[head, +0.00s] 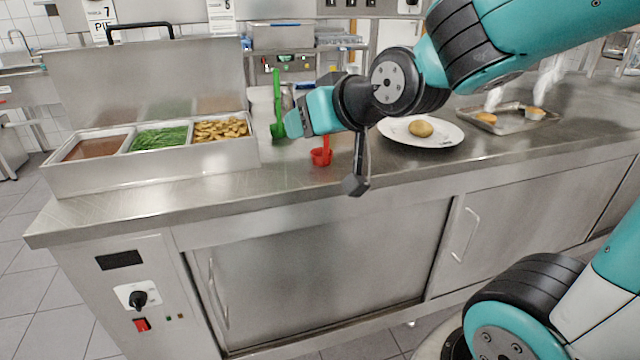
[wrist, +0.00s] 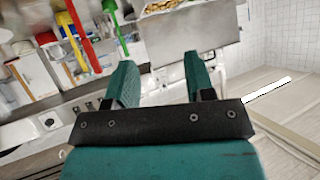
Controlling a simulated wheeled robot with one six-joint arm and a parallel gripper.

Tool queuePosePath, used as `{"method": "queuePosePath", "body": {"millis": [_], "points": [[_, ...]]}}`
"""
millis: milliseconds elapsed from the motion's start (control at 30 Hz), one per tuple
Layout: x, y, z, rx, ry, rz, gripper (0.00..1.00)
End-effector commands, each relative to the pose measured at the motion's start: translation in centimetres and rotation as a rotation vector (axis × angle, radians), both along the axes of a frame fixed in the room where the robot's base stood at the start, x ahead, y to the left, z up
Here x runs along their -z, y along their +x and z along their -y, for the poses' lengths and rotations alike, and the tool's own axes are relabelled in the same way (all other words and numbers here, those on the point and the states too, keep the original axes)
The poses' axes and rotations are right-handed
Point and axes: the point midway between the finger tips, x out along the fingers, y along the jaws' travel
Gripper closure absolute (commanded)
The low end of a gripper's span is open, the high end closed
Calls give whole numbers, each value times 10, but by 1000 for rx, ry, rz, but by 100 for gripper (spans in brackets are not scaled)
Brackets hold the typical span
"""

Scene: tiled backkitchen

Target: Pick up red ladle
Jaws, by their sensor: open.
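The red ladle (head: 321,156) is on the steel counter in the head view, its small cup on the top near the front. The rest of it is hidden behind my arm. My gripper (head: 292,124) is above and to the left of the ladle's cup, beside the green ladle (head: 278,104). In the wrist view my gripper (wrist: 157,68) has its two teal fingers apart with nothing held between them. A red strip (wrist: 77,20) shows at the upper left of the wrist view, but I cannot tell if it is the ladle.
A steel food warmer (head: 150,176) with several filled trays stands at the left of the counter (head: 240,192). A white plate (head: 392,130) with a round bun (head: 420,128) is to the right, and a metal tray (head: 512,126) lies beyond it. The counter's front edge is clear.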

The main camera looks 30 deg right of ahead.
Motion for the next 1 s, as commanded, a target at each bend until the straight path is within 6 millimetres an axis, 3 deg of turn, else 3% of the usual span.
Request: {"method": "queuePosePath", "body": {"millis": [33,200,300,467,667,1000], "points": [[29,9,21,69,-14,84,51],[34,21,78,240,-82,342,51],[31,20,98,296,-118,436,51],[24,21,111,334,-146,503,51],[18,45,117,335,-147,502,51],[15,64,121,334,-146,502,51]]}}
